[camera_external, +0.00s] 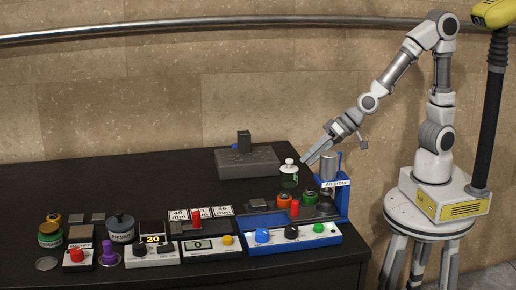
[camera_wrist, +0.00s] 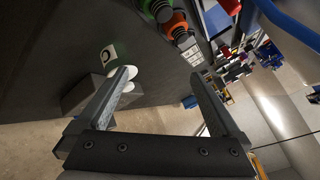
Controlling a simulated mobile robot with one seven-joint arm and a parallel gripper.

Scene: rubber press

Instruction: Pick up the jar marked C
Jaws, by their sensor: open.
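The jar marked C (camera_wrist: 109,55) has a green label with a white C in the wrist view, beyond the tip of the left finger. Its white lid (camera_wrist: 123,74) is partly hidden by that finger. In the external view the jar (camera_external: 289,179) stands upright on the black table, with a white knobbed lid. My gripper (camera_external: 318,153) is just right of and slightly above the jar, its fingers pointing down and left. In the wrist view my gripper (camera_wrist: 160,76) is open, with nothing between the fingers; the jar lies off to the left side.
A blue air press (camera_external: 334,196) with a grey cylinder stands right of the jar, with orange and green knobs beside it. A dark grey block (camera_external: 248,161) lies behind the jar. Control boxes (camera_external: 291,236) and small jars (camera_external: 51,235) fill the front and left. The back-left table is clear.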

